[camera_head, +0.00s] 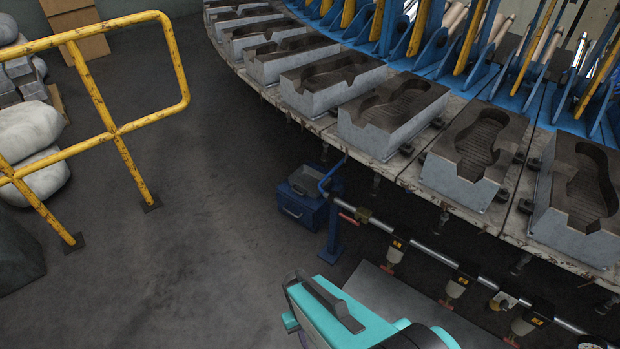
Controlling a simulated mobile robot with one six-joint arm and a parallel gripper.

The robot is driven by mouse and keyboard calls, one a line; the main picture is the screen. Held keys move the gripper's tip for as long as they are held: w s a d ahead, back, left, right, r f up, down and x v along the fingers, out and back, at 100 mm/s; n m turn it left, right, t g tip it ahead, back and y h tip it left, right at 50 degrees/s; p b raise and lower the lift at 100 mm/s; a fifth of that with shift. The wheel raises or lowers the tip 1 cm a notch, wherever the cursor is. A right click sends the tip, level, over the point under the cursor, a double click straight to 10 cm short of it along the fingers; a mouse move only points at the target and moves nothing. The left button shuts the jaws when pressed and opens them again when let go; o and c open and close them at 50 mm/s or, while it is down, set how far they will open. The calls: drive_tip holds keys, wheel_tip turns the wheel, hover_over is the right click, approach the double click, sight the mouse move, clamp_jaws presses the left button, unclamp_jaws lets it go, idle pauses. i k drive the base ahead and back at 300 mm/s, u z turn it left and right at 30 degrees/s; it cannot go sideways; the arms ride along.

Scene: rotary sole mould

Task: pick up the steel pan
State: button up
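A small grey, open-topped metal pan (304,179) sits on top of a blue box (299,208) on the floor, below the edge of the round mould table. It is the only thing in view that looks like the steel pan. Its right side is partly behind a blue post. My teal arm with dark grey parts shows at the bottom middle, in front of the pan and well apart from it. My gripper's fingertips cannot be made out, so its opening does not show.
The round table (324,128) carries several grey sole moulds (394,114) and overhangs the floor. A pipe (430,250) with several valves runs below it, from a blue post (332,225). A yellow railing (103,95) stands left. The floor between is clear.

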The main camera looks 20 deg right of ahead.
sight(305, 180)
drive_tip(key=i, duration=0.5)
drive_tip(key=u, duration=4.6)
drive_tip(key=i, duration=0.1)
drive_tip(key=z, duration=3.05)
drive_tip(key=i, duration=0.55)
drive_tip(key=u, duration=0.05)
drive_tip(key=k, duration=0.4)
drive_tip(key=u, duration=0.05)
